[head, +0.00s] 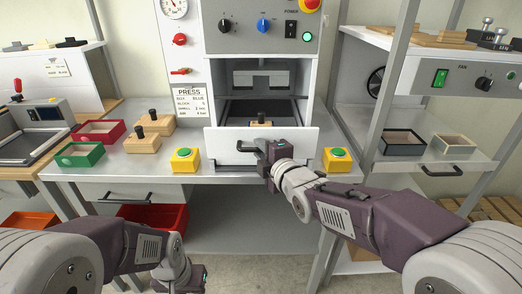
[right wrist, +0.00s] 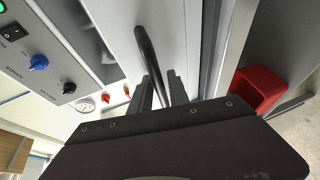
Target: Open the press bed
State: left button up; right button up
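The press bed has a white front panel (head: 222,146) low in the press housing, with a dark bed (head: 240,112) and a small wooden block with a dark knob (head: 262,122) behind it. How far the bed is out is hard to tell. My right gripper (head: 253,149) is at the bed's dark handle, which it partly hides. In the right wrist view the curved black handle (right wrist: 148,50) runs between the two fingers (right wrist: 162,90), which stand apart around it with a visible gap. My left gripper (head: 180,278) hangs low at the bottom, away from the press; its fingers do not show clearly.
Yellow boxes with green buttons (head: 184,160) (head: 337,160) flank the press front. Red (head: 99,131) and green (head: 80,154) trays and wooden knobbed blocks (head: 142,142) stand at left. A fan unit (head: 450,83) and two trays (head: 404,143) are at right. A red bin (head: 153,217) sits below.

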jog(key=p+v, duration=0.1)
jog(key=v, duration=0.8)
jog(key=shift+d, duration=0.1)
jog(key=d+f+m+g+h, duration=0.35)
jog(key=d+f, duration=0.25)
jog(key=f, duration=0.3)
jog(key=d+f+m+g+h, duration=0.2)
jog(key=d+f+m, duration=0.2)
jog(key=d+f, duration=0.3)
jog(key=s+d+f+m+g, duration=0.1)
jog(key=s+f+m+g, duration=0.3)
jog(key=s+f+m, duration=0.3)
jog(key=s+f+m+g, duration=0.45)
jog(key=s+m, duration=0.35)
jog(key=s, duration=0.2)
notch_tip(320, 180, up, 24)
jog(key=p, duration=2.4)
jog(key=shift+w, duration=0.4)
